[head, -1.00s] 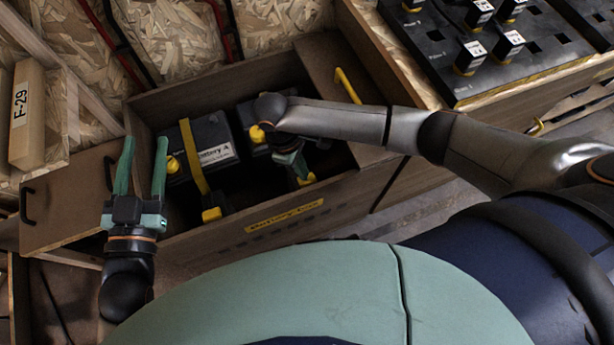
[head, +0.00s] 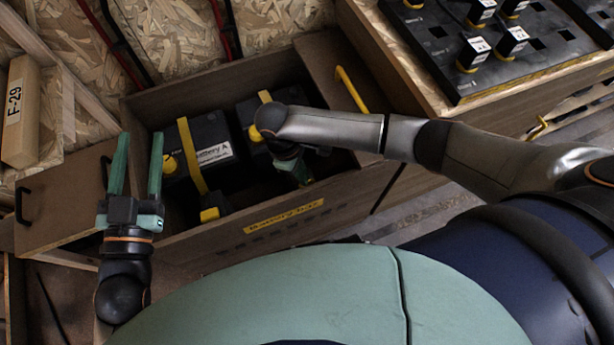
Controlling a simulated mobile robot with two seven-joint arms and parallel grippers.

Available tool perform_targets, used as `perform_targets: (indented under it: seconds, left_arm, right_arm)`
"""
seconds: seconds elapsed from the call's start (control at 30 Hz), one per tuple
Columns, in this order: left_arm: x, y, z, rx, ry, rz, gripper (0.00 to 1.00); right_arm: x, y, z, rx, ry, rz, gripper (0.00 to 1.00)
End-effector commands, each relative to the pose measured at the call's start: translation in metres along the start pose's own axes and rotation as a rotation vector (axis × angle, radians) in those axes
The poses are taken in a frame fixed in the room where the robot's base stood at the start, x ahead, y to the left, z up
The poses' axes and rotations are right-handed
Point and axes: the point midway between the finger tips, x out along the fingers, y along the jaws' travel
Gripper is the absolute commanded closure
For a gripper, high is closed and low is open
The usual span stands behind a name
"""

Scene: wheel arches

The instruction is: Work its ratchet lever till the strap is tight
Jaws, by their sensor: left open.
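Battery A (head: 213,150) is a black block in the wooden battery box, with a yellow strap (head: 191,153) across it. A yellow ratchet piece (head: 209,214) sits at the strap's front lower end. A second black battery (head: 243,113) with its own yellow strap (head: 265,97) stands to its right, partly hidden by my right arm. My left gripper (head: 138,165) is open and empty, upright at the box's left end, left of battery A. My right gripper (head: 300,172) points down in front of the second battery; its fingertips and that strap's ratchet are hidden.
The battery box (head: 285,216) has a raised front wall with a yellow label. A yellow handle (head: 351,90) is on the right lid. A black panel with several labelled blocks (head: 478,50) lies upper right.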

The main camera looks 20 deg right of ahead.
Motion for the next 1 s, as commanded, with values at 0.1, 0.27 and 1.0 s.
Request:
perform_targets:
  seconds: [0.1, 0.27, 1.0]
  left_arm:
    - [-0.001, 0.001, 0.006, 0.000, 0.000, 0.000, 0.50]
    - [0.000, 0.001, 0.004, 0.000, 0.000, 0.000, 0.50]
    - [0.001, -0.001, -0.007, 0.008, 0.028, 0.000, 0.50]
  right_arm:
    - [0.012, 0.000, -0.003, 0.000, 0.001, 0.001, 1.00]
    - [0.009, 0.001, -0.003, 0.000, 0.003, 0.002, 1.00]
    - [-0.008, 0.000, -0.029, 0.000, 0.001, 0.001, 1.00]
